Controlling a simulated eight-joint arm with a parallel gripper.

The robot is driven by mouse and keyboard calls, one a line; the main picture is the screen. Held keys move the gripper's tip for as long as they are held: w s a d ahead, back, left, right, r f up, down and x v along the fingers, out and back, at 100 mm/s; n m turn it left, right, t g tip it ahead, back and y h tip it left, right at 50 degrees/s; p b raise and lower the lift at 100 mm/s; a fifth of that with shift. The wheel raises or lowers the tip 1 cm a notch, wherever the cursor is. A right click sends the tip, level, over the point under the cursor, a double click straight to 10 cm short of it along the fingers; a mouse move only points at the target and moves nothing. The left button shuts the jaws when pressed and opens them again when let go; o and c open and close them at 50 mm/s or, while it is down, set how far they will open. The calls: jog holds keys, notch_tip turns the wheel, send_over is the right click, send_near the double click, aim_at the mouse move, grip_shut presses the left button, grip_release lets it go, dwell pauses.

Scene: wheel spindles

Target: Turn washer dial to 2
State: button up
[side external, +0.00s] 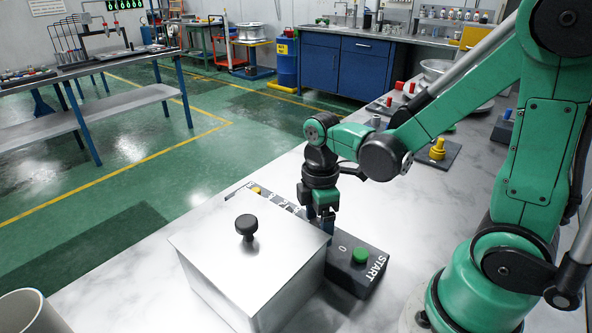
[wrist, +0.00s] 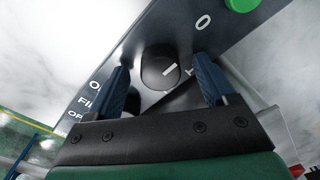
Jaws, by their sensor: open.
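The washer dial (wrist: 158,70) is a round black knob with a short white line, on a dark control panel (wrist: 205,48). In the wrist view it lies between the two blue fingers of my open gripper (wrist: 160,64), with a visible gap on each side. Whether the fingers reach down to the dial's height I cannot tell. The number the line points at is not clear; part of the panel is behind the fingers. In the side view my gripper (side external: 322,218) points down at the panel behind the metal box, and the dial is hidden.
A metal box (side external: 215,255) with a black knob (side external: 246,227) on top stands close against the panel. A green button (side external: 361,255) marked START sits at the panel's right end. A yellow part (side external: 437,149) and red parts (side external: 398,86) stand farther back on the table.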

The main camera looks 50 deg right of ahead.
jog(key=shift+c, duration=0.3)
grip_shut()
jog(key=shift+m, duration=0.4)
jog(key=m, duration=0.4)
jog(key=shift+m, duration=0.3)
jog(key=m, duration=1.2)
jog(key=shift+s+m+t, duration=0.1)
jog(key=shift+m+t, duration=0.2)
jog(key=shift+m, duration=0.1)
jog(key=m, duration=0.5)
jog(key=shift+m, duration=0.3)
